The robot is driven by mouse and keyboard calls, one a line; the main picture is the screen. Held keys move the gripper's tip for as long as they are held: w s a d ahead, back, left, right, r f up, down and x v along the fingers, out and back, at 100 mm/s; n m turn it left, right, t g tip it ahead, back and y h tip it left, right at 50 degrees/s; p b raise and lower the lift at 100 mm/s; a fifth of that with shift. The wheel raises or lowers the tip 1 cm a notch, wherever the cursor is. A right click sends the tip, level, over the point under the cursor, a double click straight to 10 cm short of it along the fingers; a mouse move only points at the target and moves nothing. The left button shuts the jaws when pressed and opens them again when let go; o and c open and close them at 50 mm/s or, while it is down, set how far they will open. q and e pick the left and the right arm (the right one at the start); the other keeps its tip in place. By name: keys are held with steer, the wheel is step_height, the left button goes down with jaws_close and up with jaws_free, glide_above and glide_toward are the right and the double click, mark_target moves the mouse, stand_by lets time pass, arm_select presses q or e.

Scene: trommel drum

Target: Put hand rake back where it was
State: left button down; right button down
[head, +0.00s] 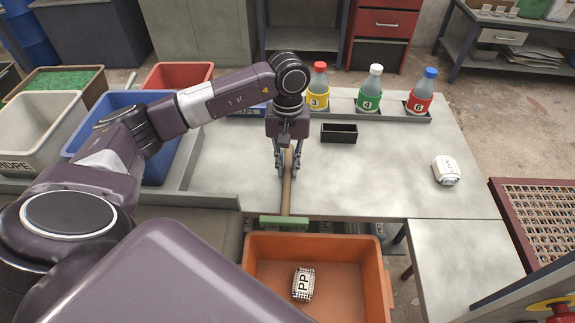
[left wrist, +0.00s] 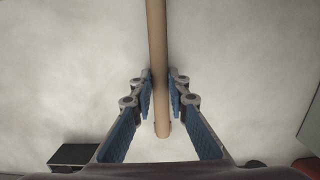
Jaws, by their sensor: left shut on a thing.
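The hand rake has a light wooden handle (head: 288,185) and a green head (head: 284,222). In the head view it lies lengthwise over the grey table, with its head at the table's front edge, just behind the orange bin. My left gripper (head: 286,172) comes down from above and is shut on the handle. In the left wrist view the handle (left wrist: 158,60) runs between the two blue finger pads (left wrist: 160,95), and its rounded end shows below them. I cannot tell whether the rake touches the table. The green head is outside the left wrist view. My right gripper is not in view.
The orange bin (head: 262,245) holds a white PP block (head: 303,284). A small black tray (head: 339,133) and several numbered bottles stand behind. A white crumpled item (head: 446,170) lies at the right. A blue bin (head: 80,140) stands left. The table's middle right is clear.

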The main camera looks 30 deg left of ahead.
arm_select(q)
steer(key=shift+f, duration=0.25)
steer(key=c, duration=2)
jaws_free()
steer(key=shift+s, duration=0.1)
steer(key=shift+o, duration=0.6)
steer(key=shift+r, duration=0.25)
steer(key=shift+w+r, duration=0.2)
steer(key=shift+r, duration=0.1)
step_height(320, 180, up, 12)
steer(key=b, duration=0.1)
steer(key=shift+w+a+f, duration=0.25)
steer(key=shift+w+a, duration=0.05)
steer(key=shift+w, duration=0.05)
